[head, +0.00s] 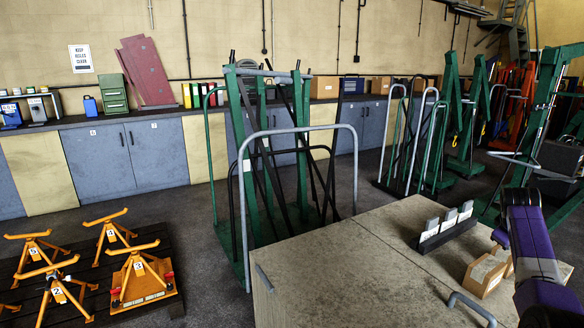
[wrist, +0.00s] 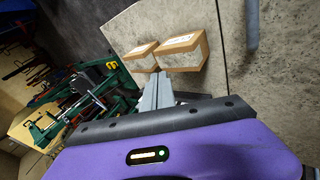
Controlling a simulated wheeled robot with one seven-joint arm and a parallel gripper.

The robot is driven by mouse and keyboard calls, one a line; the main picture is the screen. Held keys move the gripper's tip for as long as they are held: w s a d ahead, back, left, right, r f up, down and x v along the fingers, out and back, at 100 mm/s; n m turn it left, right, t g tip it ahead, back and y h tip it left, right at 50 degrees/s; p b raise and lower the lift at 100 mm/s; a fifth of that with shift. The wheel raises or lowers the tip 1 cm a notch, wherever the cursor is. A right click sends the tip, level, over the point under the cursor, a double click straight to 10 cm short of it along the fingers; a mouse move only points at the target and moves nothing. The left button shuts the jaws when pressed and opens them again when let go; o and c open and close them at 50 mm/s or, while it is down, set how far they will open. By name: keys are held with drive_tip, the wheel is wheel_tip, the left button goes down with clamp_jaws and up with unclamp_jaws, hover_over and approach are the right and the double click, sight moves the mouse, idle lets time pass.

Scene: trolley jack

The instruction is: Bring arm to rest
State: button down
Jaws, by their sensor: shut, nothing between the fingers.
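My purple arm (head: 535,240) reaches over the right side of the workbench in the head view. My gripper (wrist: 157,82) shows in the wrist view as two grey fingers, shut together with nothing held. The fingers point toward two small open-looking tan boxes (wrist: 183,52) on the bench top. I cannot tell the exact gap between the fingertips and the boxes. In the head view the gripper's fingers are not clearly visible.
The workbench (head: 350,275) has a black rack (head: 447,236) with grey blocks and a tan box (head: 484,276). Green trolley frames (head: 238,150) stand behind it. Orange axle stands (head: 140,275) are on a dark pallet at left. The bench's left part is clear.

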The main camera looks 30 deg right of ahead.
drive_tip(key=w+r+m+t+h, duration=0.2)
drive_tip(key=w+r+t+h, duration=0.1)
drive_tip(key=w, duration=0.1)
drive_tip(key=w+a+f+t, duration=0.2)
drive_tip(key=a, duration=0.4)
drive_tip(key=w+a+f+t, duration=0.2)
drive_tip(key=a, duration=0.3)
drive_tip(key=s+a+f+t, duration=0.2)
drive_tip(key=a+t, duration=0.1)
drive_tip(key=a, duration=0.9)
drive_tip(key=s+a+f+t, duration=0.2)
drive_tip(key=a+f, duration=0.1)
drive_tip(key=a, duration=0.9)
drive_tip(key=s+a+r+t+y, duration=0.1)
drive_tip(key=s+a+t+y, duration=0.15)
drive_tip(key=s+a, duration=0.7)
drive_tip(key=s+a+r+t+y, duration=0.1)
drive_tip(key=s+a+y, duration=0.35)
drive_tip(key=a, duration=0.85)
drive_tip(key=s+a+n+g+y, duration=0.1)
drive_tip(key=s+a, duration=0.4)
drive_tip(key=s, duration=0.4)
drive_tip(key=s+a+n+g+y, duration=0.1)
drive_tip(key=s+a, duration=0.4)
drive_tip(key=s, duration=0.5)
drive_tip(key=shift+a+r+n+y, duration=0.4)
drive_tip(key=shift+n+y, duration=0.2)
drive_tip(key=shift+y, duration=0.2)
drive_tip(key=shift+d+g, duration=0.1)
drive_tip(key=shift+g, duration=0.15)
